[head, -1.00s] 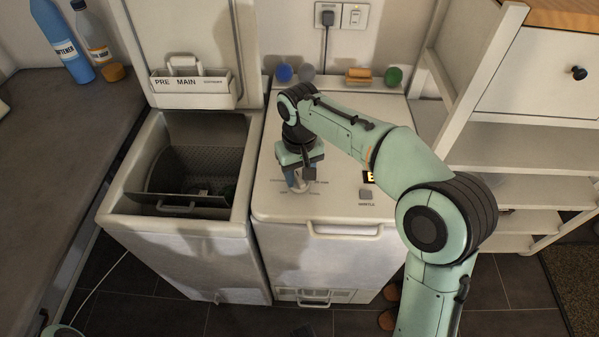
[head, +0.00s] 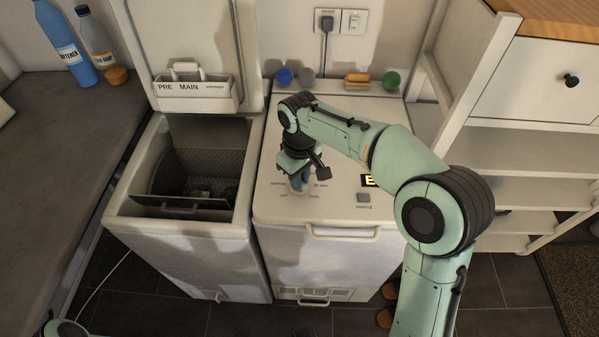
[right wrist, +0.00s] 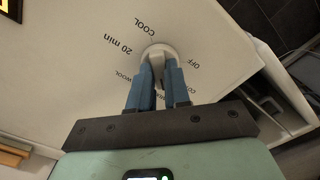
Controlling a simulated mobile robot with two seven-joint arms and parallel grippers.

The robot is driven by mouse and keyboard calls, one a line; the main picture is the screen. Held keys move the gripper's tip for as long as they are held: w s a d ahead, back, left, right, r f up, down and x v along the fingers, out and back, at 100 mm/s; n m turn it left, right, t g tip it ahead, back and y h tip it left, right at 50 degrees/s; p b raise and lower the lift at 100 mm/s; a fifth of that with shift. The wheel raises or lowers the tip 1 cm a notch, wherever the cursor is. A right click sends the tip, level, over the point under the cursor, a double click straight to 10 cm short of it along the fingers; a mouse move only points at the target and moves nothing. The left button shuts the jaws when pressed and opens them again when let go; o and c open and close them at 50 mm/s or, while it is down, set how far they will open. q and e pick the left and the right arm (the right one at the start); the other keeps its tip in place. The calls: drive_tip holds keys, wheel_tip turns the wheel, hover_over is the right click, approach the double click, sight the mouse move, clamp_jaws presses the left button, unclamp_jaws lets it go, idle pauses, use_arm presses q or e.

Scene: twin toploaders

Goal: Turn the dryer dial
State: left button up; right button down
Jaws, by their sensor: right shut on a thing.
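The dryer dial (right wrist: 158,51) is a round white knob with a raised grip, on the pale dryer top (head: 340,130). Printed labels ring it in the right wrist view; COOL, OFF, 20 min and WOOL are readable. My right gripper (head: 298,186) points down onto the dial. In the right wrist view its blue fingers (right wrist: 158,78) are shut on the dial's raised grip, one on each side. The fingers hide part of the dial and some labels. Which label the dial points to I cannot tell. My left gripper is out of view.
The washer (head: 180,235) stands open at left, with its lid up and a PRE/MAIN drawer (head: 194,92). Blue, grey and green balls and a brush (head: 357,81) line the dryer's back edge. A white shelf unit (head: 520,150) stands to the right.

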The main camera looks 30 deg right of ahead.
drive_tip(key=n+p, duration=0.2)
drive_tip(key=n, duration=0.1)
drive_tip(key=shift+r+n, duration=0.15)
drive_tip(key=shift+n, duration=0.25)
drive_tip(key=n+p, duration=0.2)
drive_tip(key=n, duration=0.2)
drive_tip(key=shift+n, duration=0.3)
drive_tip(key=n+p, duration=0.1)
drive_tip(key=n, duration=0.3)
drive_tip(key=shift+p, duration=0.3)
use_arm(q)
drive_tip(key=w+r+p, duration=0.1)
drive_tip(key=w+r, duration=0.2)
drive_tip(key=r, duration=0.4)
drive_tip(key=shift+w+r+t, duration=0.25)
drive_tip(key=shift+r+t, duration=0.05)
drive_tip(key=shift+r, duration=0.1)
use_arm(e)
drive_tip(key=shift+n, duration=1.6)
drive_tip(key=c, duration=1.1)
unclamp_jaws()
